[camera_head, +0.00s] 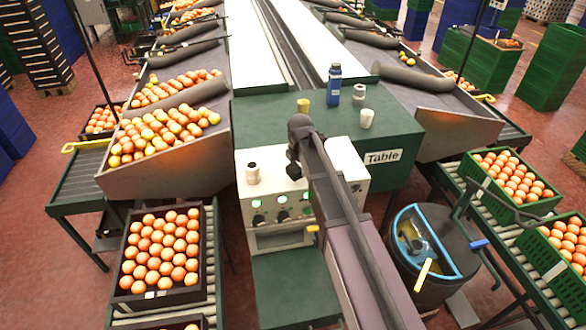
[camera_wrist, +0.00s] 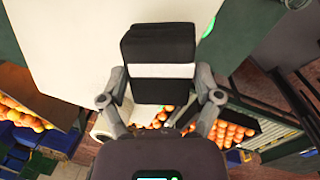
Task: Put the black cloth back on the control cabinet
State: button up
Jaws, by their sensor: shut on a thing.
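The black cloth (camera_wrist: 150,45) is a folded dark bundle with a white band across it in the wrist view. My gripper (camera_wrist: 160,97) is shut on it, one finger at each side of its lower part. The control cabinet (camera_head: 258,158) is pale, with a front panel of green lights and dark knobs, in the middle of the head view. Its pale top seems to fill the upper left of the wrist view (camera_wrist: 75,40), behind the cloth. My arm crosses over the cabinet's right part in the head view.
A dark barrel (camera_head: 440,285) stands at the right. A crate of oranges (camera_head: 122,262) stands left.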

aim_at(292, 166)
jog(key=shift+w+a+f, duration=0.1)
jog(key=shift+w+a, duration=0.35)
jog(key=shift+w, duration=0.25)
jog(key=shift+w+a+f, duration=0.1)
jog(key=shift+w+a, duration=0.3)
jog(key=shift+w, duration=0.3)
jog(key=shift+w+a, duration=0.3)
jog(key=shift+w, duration=0.25)
notch_tip(292, 166, down, 4)
jog(key=b, duration=0.4)
jog(key=shift+r, duration=0.2)
jog(key=o, duration=1)
jog(key=shift+o, duration=0.2)
jog(key=r+p, duration=0.4)
jog(key=s+r+p, duration=0.1)
jog(key=r+p, duration=0.7)
jog(key=shift+s+d, duration=0.1)
jog(key=shift+s, duration=0.3)
